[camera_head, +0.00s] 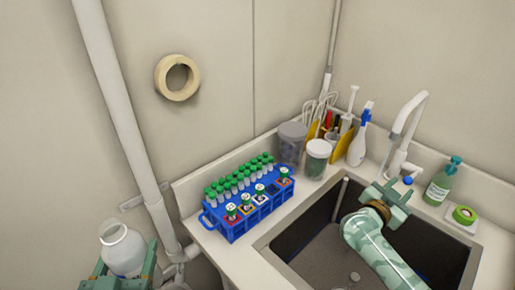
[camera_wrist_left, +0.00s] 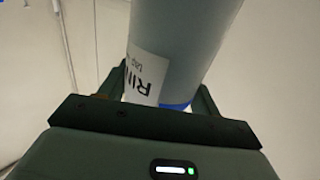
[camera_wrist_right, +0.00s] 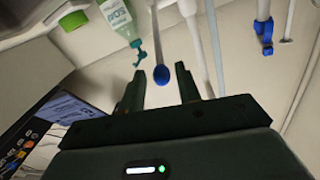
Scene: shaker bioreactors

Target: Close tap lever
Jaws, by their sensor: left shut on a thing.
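The white tap (camera_head: 412,110) rises behind the sink at the right. Its lever has a blue knob (camera_head: 407,180), which also shows in the right wrist view (camera_wrist_right: 162,75). My right gripper (camera_head: 390,198) is over the sink's back edge, close to the knob. In the right wrist view its fingers are apart, with the knob seen between their tips; I cannot tell whether they touch it. My left gripper (camera_head: 125,272), low at the left, is shut on a white bottle (camera_head: 122,246). The bottle's label, partly readable as "RIN", shows in the left wrist view.
The sink (camera_head: 305,228) lies below my right arm.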

